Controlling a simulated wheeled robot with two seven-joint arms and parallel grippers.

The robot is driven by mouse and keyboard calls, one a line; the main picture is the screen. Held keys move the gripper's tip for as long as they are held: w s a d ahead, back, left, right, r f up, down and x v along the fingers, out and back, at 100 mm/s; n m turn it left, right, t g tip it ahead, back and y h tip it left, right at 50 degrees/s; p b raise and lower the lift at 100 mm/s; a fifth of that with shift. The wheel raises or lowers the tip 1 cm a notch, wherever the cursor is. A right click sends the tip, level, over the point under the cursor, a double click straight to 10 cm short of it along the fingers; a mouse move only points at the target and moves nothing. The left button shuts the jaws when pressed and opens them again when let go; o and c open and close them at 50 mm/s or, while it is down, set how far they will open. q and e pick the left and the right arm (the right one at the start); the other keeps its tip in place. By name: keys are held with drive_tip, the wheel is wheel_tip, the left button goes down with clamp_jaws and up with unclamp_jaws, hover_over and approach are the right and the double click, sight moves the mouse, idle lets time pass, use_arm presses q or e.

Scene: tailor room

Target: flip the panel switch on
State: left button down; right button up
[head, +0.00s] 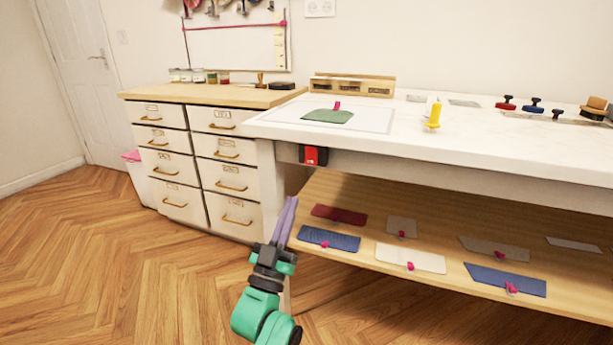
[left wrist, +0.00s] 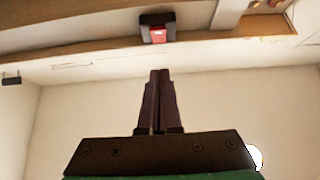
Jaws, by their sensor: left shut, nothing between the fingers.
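The panel switch (head: 314,156) is a dark box with a red rocker, fixed under the front edge of the white table at its left end. It also shows in the left wrist view (left wrist: 158,34), above and beyond my fingertips. My left gripper (head: 290,200) is shut and empty, its purple fingers pointing up. In the head view it is below and slightly left of the switch. In the left wrist view the closed fingertips (left wrist: 160,72) are apart from the switch. The rocker's exact position is too small to tell. My right gripper is not in view.
The white table (head: 470,150) has a wooden lower shelf (head: 360,265) holding several fabric swatches. A cream drawer cabinet (head: 190,165) stands left of the table. A yellow object (head: 433,117) stands on the tabletop. The wooden floor in front of the cabinet is clear.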

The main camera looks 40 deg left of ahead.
sight(311, 161)
use_arm(q)
drive_tip(key=w+a+r, duration=0.1)
drive_tip(key=w, duration=0.1)
drive_tip(key=w+a+r, duration=0.1)
drive_tip(key=w, duration=0.2)
drive_tip(key=w+a+r, duration=0.1)
drive_tip(key=w, duration=0.2)
drive_tip(key=shift+w+r+b, duration=0.15)
drive_tip(key=shift+r+b, duration=0.15)
drive_tip(key=shift+b, duration=0.1)
drive_tip(key=shift+w, duration=0.3)
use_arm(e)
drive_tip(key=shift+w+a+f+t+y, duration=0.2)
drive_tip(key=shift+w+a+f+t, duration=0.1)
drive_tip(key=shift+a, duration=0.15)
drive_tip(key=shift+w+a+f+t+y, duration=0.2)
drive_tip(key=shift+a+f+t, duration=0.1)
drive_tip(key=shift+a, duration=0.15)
